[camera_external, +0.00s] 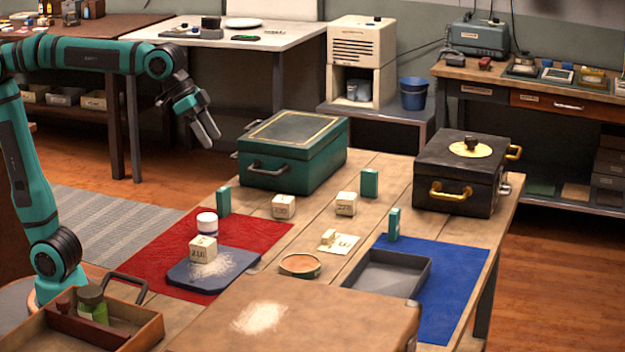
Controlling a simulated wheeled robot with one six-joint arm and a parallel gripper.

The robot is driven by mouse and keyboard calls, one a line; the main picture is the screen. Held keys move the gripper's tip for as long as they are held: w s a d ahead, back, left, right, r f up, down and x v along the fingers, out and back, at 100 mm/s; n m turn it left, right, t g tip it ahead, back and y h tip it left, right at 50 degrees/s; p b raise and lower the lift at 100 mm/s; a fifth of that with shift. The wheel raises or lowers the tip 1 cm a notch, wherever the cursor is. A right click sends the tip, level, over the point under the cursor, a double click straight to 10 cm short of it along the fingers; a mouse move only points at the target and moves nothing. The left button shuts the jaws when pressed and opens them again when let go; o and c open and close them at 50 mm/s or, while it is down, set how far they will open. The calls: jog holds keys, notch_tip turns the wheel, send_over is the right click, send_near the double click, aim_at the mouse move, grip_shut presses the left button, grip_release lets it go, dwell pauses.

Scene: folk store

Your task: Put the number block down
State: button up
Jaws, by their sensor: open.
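One cream number block (203,249) sits on a dark blue-grey board (212,270) over the red mat. Two more cream number blocks stand on the table, one at the middle (283,207) and one to its right (346,204). A smaller cream block stands with a marked card (342,243) nearer the front. My gripper (212,137) is in the air left of the green box, above and behind the red mat. Its fingers point down and to the right, open, with nothing between them. It is well apart from every block.
A green box (293,150) and a black box with gold handles (458,180) stand at the table's back. Green upright blocks (369,183), a grey tray (388,273) on the blue mat (455,290), a round dish (300,265) and a white-lidded jar (207,224) occupy the table. A wooden tray (138,325) is front left.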

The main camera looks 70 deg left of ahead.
jog(key=s+a+r+n+t, duration=0.1)
jog(key=a+r+t, duration=0.15)
jog(key=a, duration=0.55)
jog(key=s+a+r+n+t, duration=0.1)
jog(key=a+r+n+t, duration=0.15)
jog(key=a, duration=0.55)
jog(key=s+a+r+n+t+y, duration=0.2)
jog(key=s+a+t, duration=0.5)
jog(key=a, duration=0.6)
jog(key=shift+s+a+r+y, duration=0.25)
jog(key=shift+s+y, duration=0.55)
jog(key=shift+s, duration=0.4)
jog(key=shift+o, duration=0.5)
jog(key=shift+w, duration=0.1)
